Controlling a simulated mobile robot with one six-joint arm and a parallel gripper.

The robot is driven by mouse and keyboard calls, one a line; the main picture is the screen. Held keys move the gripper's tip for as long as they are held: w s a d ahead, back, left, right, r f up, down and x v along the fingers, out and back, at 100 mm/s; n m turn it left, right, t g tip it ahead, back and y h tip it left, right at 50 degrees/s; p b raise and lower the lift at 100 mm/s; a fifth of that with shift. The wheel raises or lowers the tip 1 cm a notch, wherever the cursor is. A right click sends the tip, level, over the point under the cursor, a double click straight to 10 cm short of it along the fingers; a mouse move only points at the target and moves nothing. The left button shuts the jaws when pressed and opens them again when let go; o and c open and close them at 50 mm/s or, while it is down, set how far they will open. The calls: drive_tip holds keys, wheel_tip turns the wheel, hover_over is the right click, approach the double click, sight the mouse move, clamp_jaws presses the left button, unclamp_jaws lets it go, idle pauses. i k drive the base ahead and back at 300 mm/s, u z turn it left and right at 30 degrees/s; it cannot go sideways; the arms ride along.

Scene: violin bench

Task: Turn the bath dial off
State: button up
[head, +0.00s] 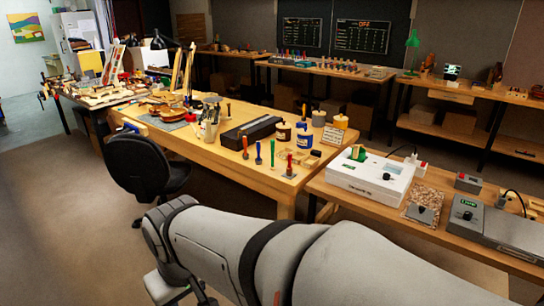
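A white box-shaped unit (366,190) stands on the right bench and looks like the bath; its front label is too small to read. A small dark knob (387,177) shows on it, and I cannot tell its setting. A grey unit (500,222) to its right has a lit green display and a dark knob (467,214); I cannot tell which of these knobs is the bath dial. My arm crosses the bottom of the head view, in front of the benches.
The right bench (345,201) also holds a speckled pad (420,212) with a small dark block and a white power outlet (415,165). A long wooden bench with tools stands left of it. A black chair (143,168) stands before that. Brown floor at left is clear.

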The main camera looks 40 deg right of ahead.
sight(386, 176)
drive_tip(key=z, duration=2.05)
drive_tip(key=k, duration=0.45)
drive_tip(key=z, duration=0.65)
drive_tip(key=i, duration=1.4)
drive_tip(key=u, duration=0.6)
